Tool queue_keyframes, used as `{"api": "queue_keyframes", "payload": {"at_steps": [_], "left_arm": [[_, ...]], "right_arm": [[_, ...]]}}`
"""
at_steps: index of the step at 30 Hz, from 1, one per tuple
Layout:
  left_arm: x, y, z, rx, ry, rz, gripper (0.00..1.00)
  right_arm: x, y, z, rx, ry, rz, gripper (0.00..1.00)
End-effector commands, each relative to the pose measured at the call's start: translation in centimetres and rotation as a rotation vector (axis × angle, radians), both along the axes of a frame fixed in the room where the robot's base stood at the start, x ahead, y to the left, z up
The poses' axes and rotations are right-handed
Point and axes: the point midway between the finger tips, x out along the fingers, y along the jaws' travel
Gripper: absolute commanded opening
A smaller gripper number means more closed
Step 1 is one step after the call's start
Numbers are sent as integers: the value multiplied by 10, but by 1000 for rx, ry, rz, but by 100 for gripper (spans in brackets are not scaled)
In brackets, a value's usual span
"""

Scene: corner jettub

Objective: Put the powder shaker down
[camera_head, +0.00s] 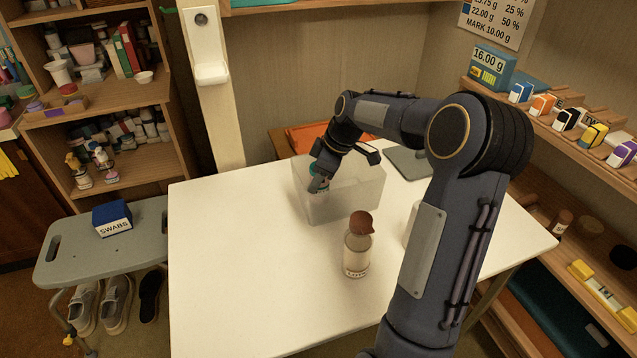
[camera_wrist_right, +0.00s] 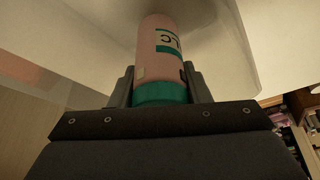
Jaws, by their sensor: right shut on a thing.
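The powder shaker (camera_wrist_right: 158,50) is a pale pink cylinder with a green band at one end and a label ending in "LC" in the right wrist view. My right gripper (camera_wrist_right: 160,88) is shut on it near the green end. In the head view the right gripper (camera_head: 318,184) points down inside the translucent bin (camera_head: 352,196) on the white table (camera_head: 230,270). A green bit of the shaker shows between the fingers there. Whether the shaker touches the bin floor cannot be told. My left gripper is not in view.
A clear bottle with a brown cap (camera_head: 358,245) stands in front of the bin. A white cylindrical thing (camera_head: 411,222) is partly hidden behind my right arm. The table's left and front parts are clear. A blue swabs box (camera_head: 112,217) sits on a grey stool (camera_head: 70,262) at left.

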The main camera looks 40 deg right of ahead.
Motion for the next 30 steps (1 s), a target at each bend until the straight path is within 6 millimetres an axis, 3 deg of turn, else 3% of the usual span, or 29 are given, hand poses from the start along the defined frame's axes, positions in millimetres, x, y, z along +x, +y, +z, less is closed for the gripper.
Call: {"api": "queue_keyframes", "payload": {"at_steps": [3, 14, 15, 20, 30], "left_arm": [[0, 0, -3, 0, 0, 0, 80], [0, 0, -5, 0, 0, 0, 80], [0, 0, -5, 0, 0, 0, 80], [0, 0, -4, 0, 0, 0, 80], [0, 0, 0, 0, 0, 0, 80]], "right_arm": [[0, 0, -12, 1, 1, -1, 16], [0, 0, -16, 0, -1, 0, 16], [0, 0, -17, 0, 0, -1, 44], [0, 0, -15, 0, 0, 0, 65], [0, 0, -10, 0, -1, 0, 65]]}}
